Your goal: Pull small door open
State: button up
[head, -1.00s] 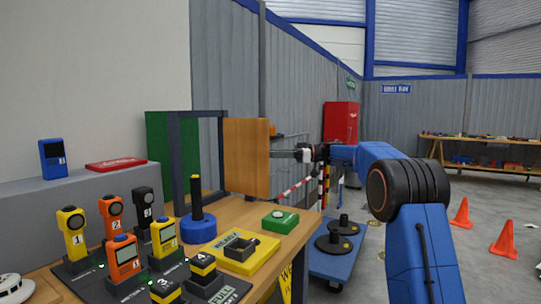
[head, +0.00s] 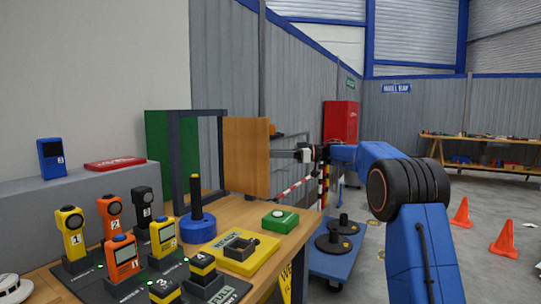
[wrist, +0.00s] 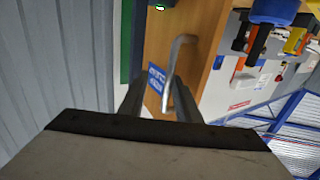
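The small door (head: 246,158) is an orange-brown wooden panel at the right side of a dark frame (head: 174,165) on the bench. It stands swung out from the frame, whose opening is clear. My gripper (head: 284,154) is at the door's right edge, and its fingertips are hard to make out there. In the wrist view the door (wrist: 158,40) shows a bent silver handle (wrist: 177,62) and a blue label (wrist: 155,78). My gripper (wrist: 158,95) has its two dark fingers apart, with the handle's lower end close to the right finger. Contact cannot be told.
The wooden bench (head: 240,208) holds a green box with a button (head: 281,220), a yellow tray (head: 238,255), a blue base with a black post (head: 197,228) and several numbered handheld devices. A blue trolley (head: 335,262) stands right of the bench. Orange cones (head: 462,213) stand on the floor at right.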

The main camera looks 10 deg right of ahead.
jog(key=s+d, duration=0.3)
jog(key=d, duration=1.4)
jog(key=shift+d, duration=0.1)
